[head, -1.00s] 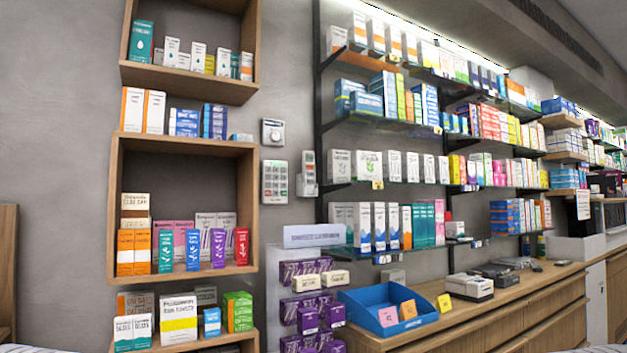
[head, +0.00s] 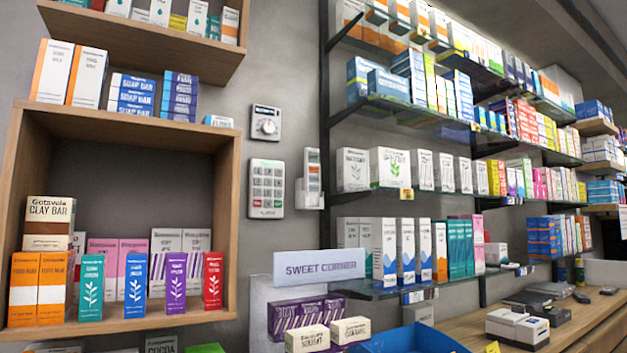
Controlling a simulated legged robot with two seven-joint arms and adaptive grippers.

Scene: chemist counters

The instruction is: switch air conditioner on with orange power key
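On the grey wall between the wooden boxes and the glass shelves hang three white devices. A remote-like handset (head: 313,172) sits in a white wall holder (head: 309,198). A keypad panel (head: 266,188) with rows of pale grey keys and small green marks is to its left. A square control with a round dial (head: 265,124) is above the keypad. No air conditioner unit can be made out. Neither of my grippers is in view.
A wooden wall box (head: 228,225) with small cartons stands left of the devices. Glass shelves (head: 400,290) full of boxes run to the right. Below are a "SWEET CORNER" sign (head: 320,268), a blue bin (head: 415,340) and a wooden counter (head: 570,318). The wall around the devices is bare.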

